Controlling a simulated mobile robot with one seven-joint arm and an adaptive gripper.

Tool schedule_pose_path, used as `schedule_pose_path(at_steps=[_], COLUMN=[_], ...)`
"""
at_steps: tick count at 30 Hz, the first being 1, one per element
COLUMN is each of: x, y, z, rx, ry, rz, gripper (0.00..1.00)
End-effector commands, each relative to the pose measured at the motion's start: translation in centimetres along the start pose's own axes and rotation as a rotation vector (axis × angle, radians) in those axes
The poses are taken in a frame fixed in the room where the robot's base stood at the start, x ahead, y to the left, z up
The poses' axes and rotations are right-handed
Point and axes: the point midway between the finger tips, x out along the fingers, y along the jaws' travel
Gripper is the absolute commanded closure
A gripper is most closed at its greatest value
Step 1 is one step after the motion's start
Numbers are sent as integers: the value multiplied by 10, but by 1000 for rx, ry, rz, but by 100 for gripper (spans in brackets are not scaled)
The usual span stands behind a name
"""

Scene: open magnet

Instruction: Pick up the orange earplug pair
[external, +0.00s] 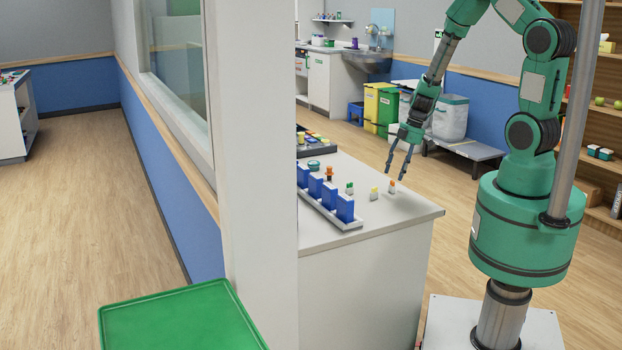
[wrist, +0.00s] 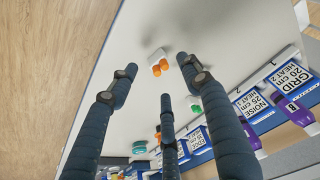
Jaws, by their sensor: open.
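The orange earplug pair (wrist: 160,68) shows as two orange plugs on a small white holder in the wrist view. In the external view the orange earplug pair (external: 392,187) stands near the right end of the white counter. My gripper (external: 397,172) is above it, fingers pointing down, apart from it. In the wrist view my gripper (wrist: 156,67) is open, with the earplugs between and slightly beyond the spread fingertips. Nothing is held.
A rack of blue boxes (external: 345,208) lines the counter's near left side. The counter's right corner is clear.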

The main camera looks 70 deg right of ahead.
Motion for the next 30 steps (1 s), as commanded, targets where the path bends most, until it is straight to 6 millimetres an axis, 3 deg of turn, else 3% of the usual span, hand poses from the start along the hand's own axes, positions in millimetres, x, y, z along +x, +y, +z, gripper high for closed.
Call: schedule_pose_path(at_steps=[15,30], x=[48,51], y=[0,0], z=[2,1], rx=[0,0], ry=[-1,0], rz=[-1,0], gripper=[52,52])
